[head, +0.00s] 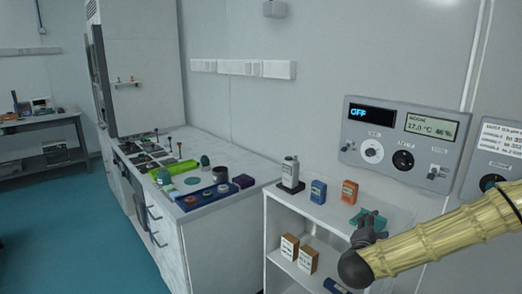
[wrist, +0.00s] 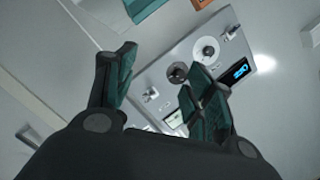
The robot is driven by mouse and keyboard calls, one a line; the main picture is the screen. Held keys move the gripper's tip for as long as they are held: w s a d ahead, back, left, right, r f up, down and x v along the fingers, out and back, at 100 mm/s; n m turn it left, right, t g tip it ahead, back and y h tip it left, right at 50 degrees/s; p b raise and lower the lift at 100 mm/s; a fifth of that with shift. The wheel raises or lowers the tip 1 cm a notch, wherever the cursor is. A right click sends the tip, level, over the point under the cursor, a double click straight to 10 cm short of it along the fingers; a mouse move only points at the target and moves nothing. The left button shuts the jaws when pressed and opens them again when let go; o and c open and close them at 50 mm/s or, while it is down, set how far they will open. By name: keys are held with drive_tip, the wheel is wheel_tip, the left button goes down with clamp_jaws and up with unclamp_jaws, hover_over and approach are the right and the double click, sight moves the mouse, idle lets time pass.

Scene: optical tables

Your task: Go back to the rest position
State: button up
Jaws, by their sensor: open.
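My gripper (head: 370,222) is at the right in the head view, at the end of my yellowish arm, in front of the white shelf unit. In the wrist view its two green-padded fingers (wrist: 160,95) are spread apart with nothing between them. Beyond them is the grey wall control panel (wrist: 222,40) with knobs and a blue lit display. The same panel (head: 385,170) in the head view reads OFF and 17.0 °C, 46 %.
The shelf unit (head: 330,221) carries a dark-based white device (head: 290,173), a blue box (head: 318,191) and an orange box (head: 349,192). Lower down are brown-and-white boxes (head: 289,246). A cabinet bench (head: 208,225) with small items stands left. The teal floor (head: 80,235) farther left is clear.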

drive_tip(key=s+a+f+n+g+y, duration=0.1)
drive_tip(key=s+a+f+n+y, duration=0.25)
drive_tip(key=f, duration=0.55)
drive_tip(key=s+a+f+n+g+y, duration=0.25)
drive_tip(key=s+a+f, duration=0.25)
drive_tip(key=f, duration=0.4)
drive_tip(key=s+a+f+n+g+y, duration=0.15)
drive_tip(key=s+a+f+n, duration=0.3)
drive_tip(key=f, duration=0.45)
drive_tip(key=s+f+n+g, duration=0.2)
drive_tip(key=s+f, duration=0.3)
drive_tip(key=s, duration=0.5)
drive_tip(key=s+d+f+n+g+y, duration=0.1)
drive_tip(key=s+f+g, duration=0.3)
drive_tip(key=s, duration=0.7)
drive_tip(key=s+f+n+g, duration=0.3)
drive_tip(key=s+f, duration=0.2)
drive_tip(key=s, duration=0.6)
drive_tip(key=shift+s+d+f, duration=0.15)
drive_tip(key=shift+d+f, duration=0.15)
drive_tip(key=shift+f, duration=0.05)
drive_tip(key=shift+n+y, duration=0.25)
